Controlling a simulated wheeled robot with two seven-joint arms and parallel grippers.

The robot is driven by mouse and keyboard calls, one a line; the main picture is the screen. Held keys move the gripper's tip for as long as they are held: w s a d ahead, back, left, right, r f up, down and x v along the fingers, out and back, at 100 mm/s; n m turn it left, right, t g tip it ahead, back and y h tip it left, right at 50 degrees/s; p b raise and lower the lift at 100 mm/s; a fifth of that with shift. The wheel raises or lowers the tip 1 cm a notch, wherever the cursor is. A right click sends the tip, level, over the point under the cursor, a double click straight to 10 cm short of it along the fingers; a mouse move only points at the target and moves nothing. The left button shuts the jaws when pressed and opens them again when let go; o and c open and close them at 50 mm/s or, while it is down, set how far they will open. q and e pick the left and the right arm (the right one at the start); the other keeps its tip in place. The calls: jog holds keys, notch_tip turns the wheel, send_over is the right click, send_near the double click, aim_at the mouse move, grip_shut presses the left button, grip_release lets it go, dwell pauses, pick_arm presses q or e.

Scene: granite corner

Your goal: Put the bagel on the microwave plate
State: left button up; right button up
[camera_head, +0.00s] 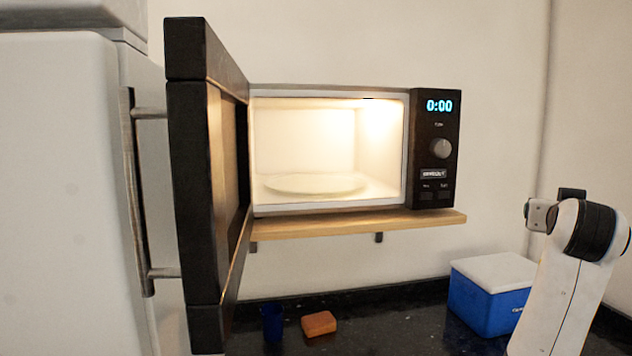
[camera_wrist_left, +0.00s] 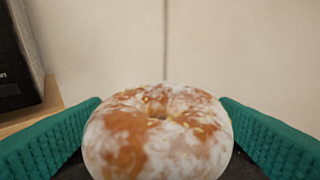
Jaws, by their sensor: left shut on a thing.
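The bagel (camera_wrist_left: 158,135), browned with white powdery patches, is between the green padded fingers of my left gripper (camera_wrist_left: 160,102) in the left wrist view. The gripper is shut on it from both sides. The microwave (camera_head: 436,190) stands on a wooden shelf with its door (camera_head: 195,190) swung open to the left. The pale round microwave plate (camera_head: 315,184) lies inside on the lit floor, with nothing on it. In the wrist view a dark corner of the microwave (camera_wrist_left: 15,65) shows at the left edge. Neither gripper shows in the head view.
The wooden shelf (camera_head: 360,222) runs under the microwave. Below, a dark counter holds a blue cup (camera_head: 272,322), an orange block (camera_head: 319,323) and a blue cooler with white lid (camera_head: 490,295). A white fridge (camera_head: 60,190) stands left. My arm link (camera_head: 565,280) shows at right.

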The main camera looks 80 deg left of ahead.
pick_arm(q)
jog(key=s+a+r+n+g+y, duration=0.35)
jog(key=s+a+r, duration=0.4)
jog(key=s, duration=0.35)
jog(key=s+a+r+n+g+y+p, duration=0.1)
jog(key=s+a+n+g, duration=0.25)
jog(key=s, duration=0.95)
jog(key=s+a+r+n+g+y+p, duration=0.15)
jog(key=s+a+g, duration=0.25)
jog(key=s, duration=0.9)
jog(key=p, duration=0.5)
send_over(307, 186)
jog(key=d, duration=0.1)
jog(key=shift+d+f+h, duration=0.2)
jog(key=shift+h, duration=0.2)
jog(key=shift+a+f, duration=0.2)
jog(key=shift+a, duration=0.45)
notch_tip(307, 186, down, 3)
jog(key=shift+d+r+p, duration=0.1)
jog(key=shift+r+p, duration=0.1)
jog(key=shift+p, duration=0.1)
jog(key=shift+w+d+f, duration=0.1)
jog(key=shift+f, duration=0.5)
notch_tip(307, 186, down, 3)
jog(key=shift+r+p, duration=0.2)
jog(key=shift+p, duration=0.4)
jog(key=shift+f+p, duration=0.1)
jog(key=shift+p, duration=0.3)
jog(key=shift+a+f, duration=0.2)
jog(key=shift+a, duration=0.05)
